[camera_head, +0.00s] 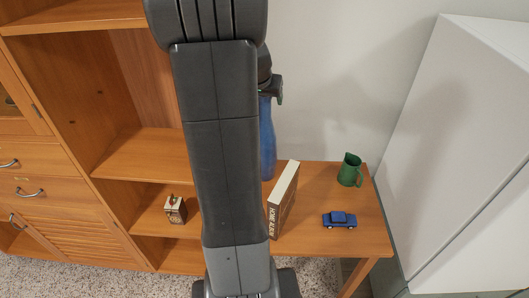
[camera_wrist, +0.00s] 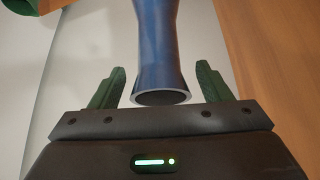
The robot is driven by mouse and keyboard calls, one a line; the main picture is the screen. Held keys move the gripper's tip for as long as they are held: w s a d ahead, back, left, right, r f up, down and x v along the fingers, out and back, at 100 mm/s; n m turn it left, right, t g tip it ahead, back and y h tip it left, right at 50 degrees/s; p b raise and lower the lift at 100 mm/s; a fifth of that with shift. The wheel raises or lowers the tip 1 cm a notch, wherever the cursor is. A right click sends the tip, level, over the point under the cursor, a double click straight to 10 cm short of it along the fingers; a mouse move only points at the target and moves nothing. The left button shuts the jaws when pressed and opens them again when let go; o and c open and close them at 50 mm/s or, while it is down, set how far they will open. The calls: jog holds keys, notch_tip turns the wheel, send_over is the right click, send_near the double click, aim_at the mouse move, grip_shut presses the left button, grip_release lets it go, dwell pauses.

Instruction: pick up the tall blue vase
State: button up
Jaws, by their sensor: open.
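The tall blue vase (camera_head: 267,142) stands upright on the wooden table (camera_head: 318,252). In the head view my arm hides its left side, and my gripper (camera_head: 272,88) is at its top, mostly hidden behind my arm. In the wrist view my gripper (camera_wrist: 160,68) is open, with one dark green finger on each side of the vase (camera_wrist: 158,45). The vase's round rim (camera_wrist: 162,98) lies between the fingers, near the gripper's body. Gaps show between the vase and both fingers. Its base is out of the wrist view.
A cream book (camera_head: 284,198) stands upright close to the vase. A green pitcher (camera_head: 350,170) and a blue toy car (camera_head: 339,219) are farther right. A wooden shelf unit (camera_head: 140,155) with a small box (camera_head: 175,209) is at left. A white cabinet (camera_head: 455,150) bounds the right.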

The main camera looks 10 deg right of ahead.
jog(key=shift+x, duration=0.75)
grip_shut()
jog(key=shift+r, duration=0.1)
